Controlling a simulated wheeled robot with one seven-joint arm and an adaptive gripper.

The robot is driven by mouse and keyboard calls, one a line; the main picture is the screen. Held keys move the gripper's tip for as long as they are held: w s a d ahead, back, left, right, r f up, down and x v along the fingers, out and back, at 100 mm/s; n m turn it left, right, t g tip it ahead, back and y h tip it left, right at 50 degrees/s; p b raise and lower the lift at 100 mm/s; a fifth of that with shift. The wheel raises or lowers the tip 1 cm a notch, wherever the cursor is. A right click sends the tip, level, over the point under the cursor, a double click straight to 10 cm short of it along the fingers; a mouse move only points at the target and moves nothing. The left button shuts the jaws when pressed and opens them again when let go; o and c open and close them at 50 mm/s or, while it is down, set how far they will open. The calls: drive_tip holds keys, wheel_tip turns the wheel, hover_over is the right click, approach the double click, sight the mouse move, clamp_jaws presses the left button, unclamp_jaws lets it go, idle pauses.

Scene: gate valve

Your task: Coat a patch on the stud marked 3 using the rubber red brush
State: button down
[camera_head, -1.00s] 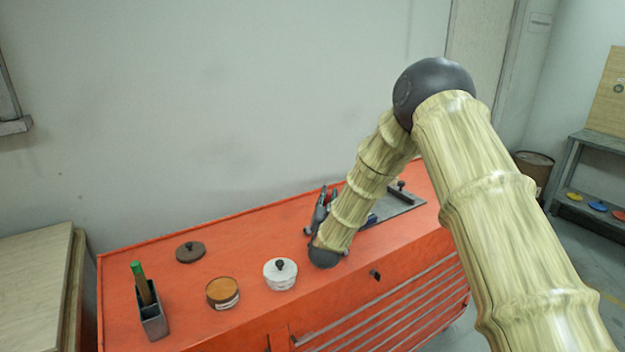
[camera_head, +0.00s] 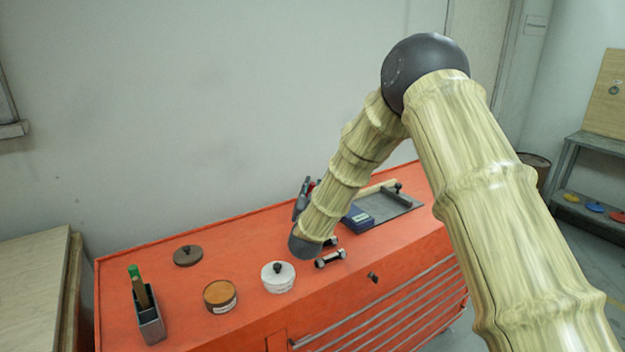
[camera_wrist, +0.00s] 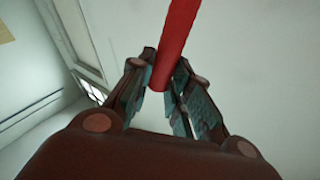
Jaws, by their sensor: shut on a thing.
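My gripper (camera_head: 303,196) is above the orange cabinet top, partly hidden behind my own arm. In the wrist view my gripper (camera_wrist: 164,82) is shut on a red handle (camera_wrist: 176,35), which runs up out of the picture. I take it to be the red brush; its bristle end does not show. A little of the red brush (camera_head: 313,184) shows in the head view beside the jaws. Two metal studs with dark ends lie on the cabinet near my wrist, a front stud (camera_head: 331,259) and a rear stud (camera_head: 331,241), partly covered. I cannot read their marks.
An open tub with brown contents (camera_head: 220,294), a white lidded pot (camera_head: 278,277), a dark lid (camera_head: 188,256) and a grey holder with a green-tipped brush (camera_head: 148,318) stand to the left.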

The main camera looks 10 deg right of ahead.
drive_tip(key=shift+r+p, duration=0.3)
drive_tip(key=shift+r, duration=1.15)
